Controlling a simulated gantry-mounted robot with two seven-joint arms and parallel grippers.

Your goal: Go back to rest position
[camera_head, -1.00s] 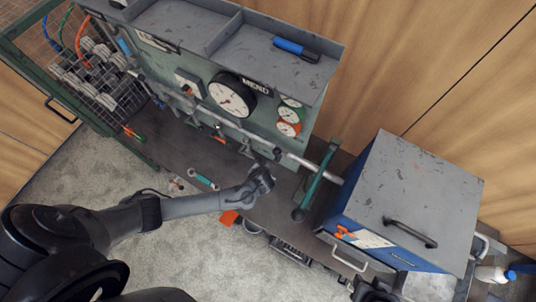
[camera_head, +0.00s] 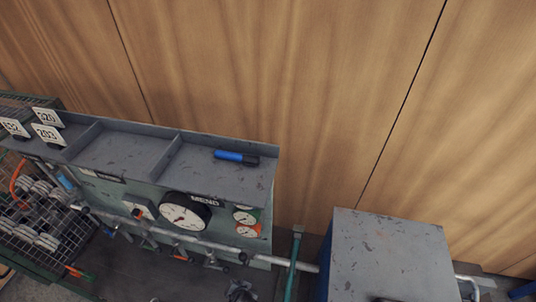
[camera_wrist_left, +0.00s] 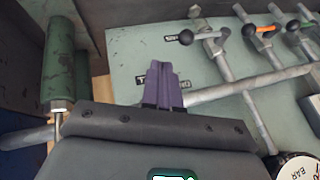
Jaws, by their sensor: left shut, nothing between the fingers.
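My left gripper (camera_wrist_left: 164,84) shows in the left wrist view as two purple fingers pressed together with nothing between them. They point at the green panel (camera_wrist_left: 145,65), in front of the grey pipe (camera_wrist_left: 225,92); whether they touch it I cannot tell. My right gripper is in neither view.
The green gauge panel carries a large dial (camera_head: 183,212) and a shelf holding a blue-black object (camera_head: 236,157). A green lever (camera_head: 293,264) and a grey-topped box (camera_head: 388,255) stand to the right. A wire basket (camera_head: 35,225) is at left, the wooden wall behind.

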